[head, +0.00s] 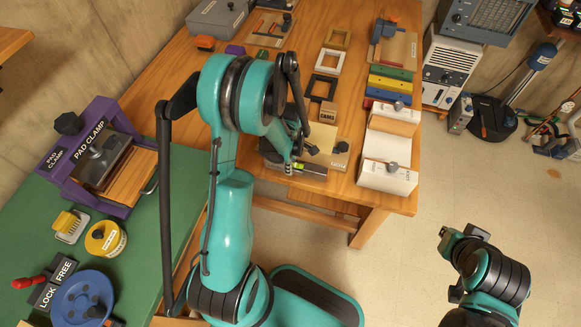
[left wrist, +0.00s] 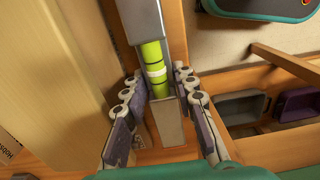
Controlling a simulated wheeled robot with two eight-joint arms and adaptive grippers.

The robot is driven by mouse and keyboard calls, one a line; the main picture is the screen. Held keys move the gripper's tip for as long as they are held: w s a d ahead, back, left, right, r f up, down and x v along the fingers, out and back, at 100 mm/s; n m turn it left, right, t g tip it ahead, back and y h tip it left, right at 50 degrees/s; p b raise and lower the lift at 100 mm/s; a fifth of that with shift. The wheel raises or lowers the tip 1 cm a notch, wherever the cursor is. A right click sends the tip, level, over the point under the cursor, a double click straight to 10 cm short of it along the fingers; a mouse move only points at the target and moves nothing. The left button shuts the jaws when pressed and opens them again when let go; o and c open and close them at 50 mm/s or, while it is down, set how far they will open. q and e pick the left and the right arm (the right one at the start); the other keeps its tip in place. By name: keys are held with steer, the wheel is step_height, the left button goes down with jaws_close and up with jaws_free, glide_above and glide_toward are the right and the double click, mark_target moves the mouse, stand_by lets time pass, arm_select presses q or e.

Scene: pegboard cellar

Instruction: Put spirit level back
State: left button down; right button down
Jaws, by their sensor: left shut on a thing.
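The spirit level is a grey metal bar with a yellow-green vial. In the left wrist view the spirit level (left wrist: 166,120) runs between the two fingers of my left gripper (left wrist: 168,105), which is shut on it. In the head view my left gripper (head: 296,158) is over the front edge of the wooden bench, and only a short piece of the level (head: 312,169) with its green vial shows beside it. My own arm hides part of the area. The end of my right arm (head: 452,238) is at the lower right, over the floor, and its fingers cannot be made out.
On the wooden bench (head: 185,62) are a labelled wooden block (head: 341,147), a white paper-covered holder (head: 390,177), coloured bars (head: 390,84) and several frames. A purple pad clamp (head: 85,130) stands on the green bench at left.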

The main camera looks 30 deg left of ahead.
arm_select(q)
steer(key=shift+f, duration=0.35)
steer(key=shift+r, duration=0.1)
steer(key=c, duration=1.6)
jaws_free()
steer(key=shift+f, duration=0.2)
steer(key=o, duration=0.4)
steer(key=shift+r, duration=0.1)
steer(key=shift+r, duration=0.1)
